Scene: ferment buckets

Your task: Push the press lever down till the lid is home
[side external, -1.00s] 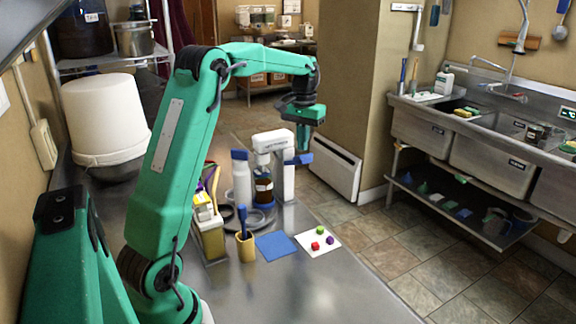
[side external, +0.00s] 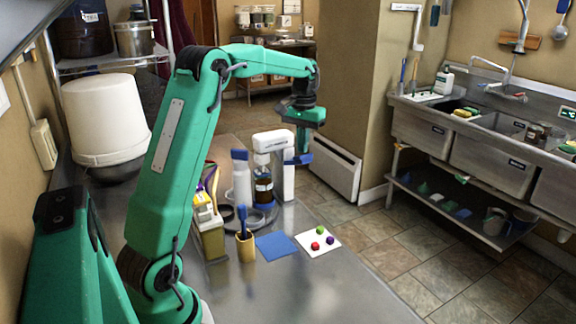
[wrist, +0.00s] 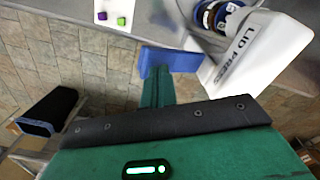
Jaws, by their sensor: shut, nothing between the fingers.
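The white lid press (side external: 274,141) stands on the steel bench, with a brown jar (side external: 263,188) under its head. Whether the lid is seated cannot be made out. The press's blue lever (side external: 301,160) sticks out on the right side. In the wrist view the lever (wrist: 170,60) extends left from the white press body (wrist: 255,50), marked LID PRESS. My gripper (side external: 302,147) points down at the lever, fingers shut with nothing between them. In the wrist view its green fingers (wrist: 157,88) reach the lever's edge; whether they touch cannot be told.
A white bottle with a blue cap (side external: 241,175) stands left of the jar. A blue mat (side external: 276,246) and a white card (side external: 318,243) with small coloured cubes lie in front. A brush pot (side external: 246,247) and a caddy (side external: 209,232) stand left.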

